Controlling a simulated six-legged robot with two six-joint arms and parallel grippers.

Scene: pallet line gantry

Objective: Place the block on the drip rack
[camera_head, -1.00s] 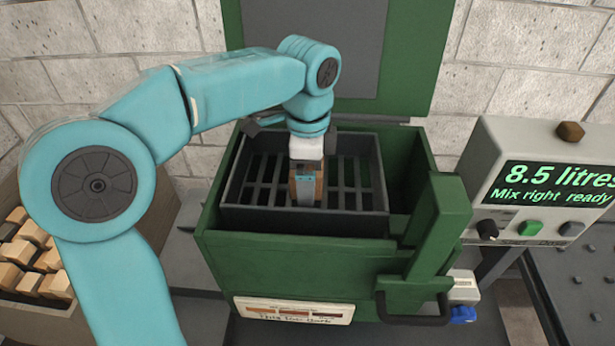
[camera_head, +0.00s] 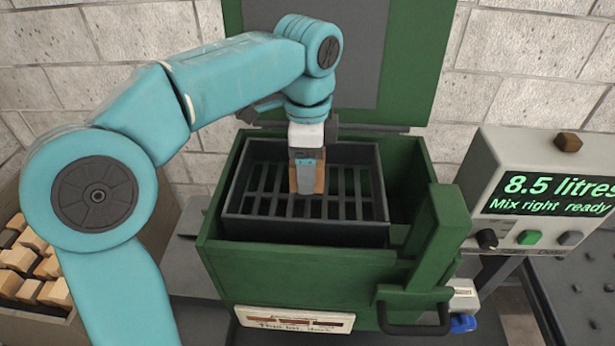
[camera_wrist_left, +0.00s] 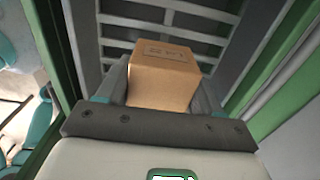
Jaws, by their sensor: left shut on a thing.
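The block (camera_wrist_left: 163,82) is light brown with a dark stamped mark on its end. My left gripper (camera_head: 307,184) is shut on it, with a finger on each side in the left wrist view (camera_wrist_left: 160,98). In the head view the gripper's front finger covers most of the block, and thin brown edges (camera_head: 320,177) show beside it. The drip rack (camera_head: 300,231) is a dark grey slatted tray with raised walls inside a green tank. The block is over its slats, inside the walls in the picture, seemingly above the slats. My right gripper is out of view.
The green tank (camera_head: 290,275) has a raised lid (camera_head: 405,60) behind and a green upright with a handle (camera_head: 445,235) at front right. A crate of several blocks (camera_head: 35,270) stands at left.

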